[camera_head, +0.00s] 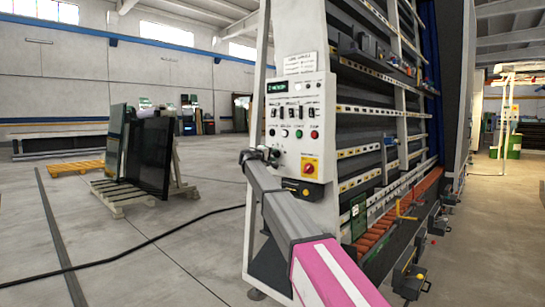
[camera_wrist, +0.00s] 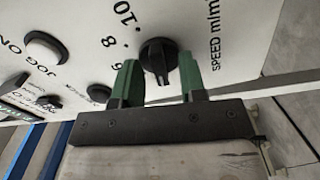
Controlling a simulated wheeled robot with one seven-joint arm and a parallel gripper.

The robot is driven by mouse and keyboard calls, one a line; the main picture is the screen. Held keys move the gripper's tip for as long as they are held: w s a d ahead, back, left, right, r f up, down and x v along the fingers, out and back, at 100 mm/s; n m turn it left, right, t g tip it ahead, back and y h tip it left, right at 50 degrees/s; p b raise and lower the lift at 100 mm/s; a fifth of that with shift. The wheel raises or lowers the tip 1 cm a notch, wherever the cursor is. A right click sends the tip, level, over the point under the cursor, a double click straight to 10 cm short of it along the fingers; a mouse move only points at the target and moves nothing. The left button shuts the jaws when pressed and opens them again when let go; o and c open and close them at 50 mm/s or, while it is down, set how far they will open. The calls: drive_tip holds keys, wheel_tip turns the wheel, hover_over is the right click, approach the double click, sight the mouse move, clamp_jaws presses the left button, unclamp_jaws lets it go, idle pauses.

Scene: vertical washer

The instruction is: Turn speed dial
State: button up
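The black speed dial (camera_wrist: 158,60) is on the white control panel in the wrist view, beside the printed "SPEED" label and the numbers 6, 8 and 10. My gripper (camera_wrist: 160,66) has two green fingers, one on each side of the dial. They are apart, with gaps visible between them and the dial. In the head view, the control panel (camera_head: 318,140) is on the end of the washer. My gripper is at the panel's lower left, where my arm mostly hides it. I cannot make out the dial clearly there.
A round JOG ON button (camera_wrist: 45,48) and other knobs are near the dial. A red and yellow switch (camera_head: 310,167) is lower on the panel. Glass panes (camera_head: 145,150) stand on a pallet at left.

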clamp_jaws()
drive_tip(key=m, duration=0.4)
drive_tip(key=shift+m, duration=1.9)
unclamp_jaws()
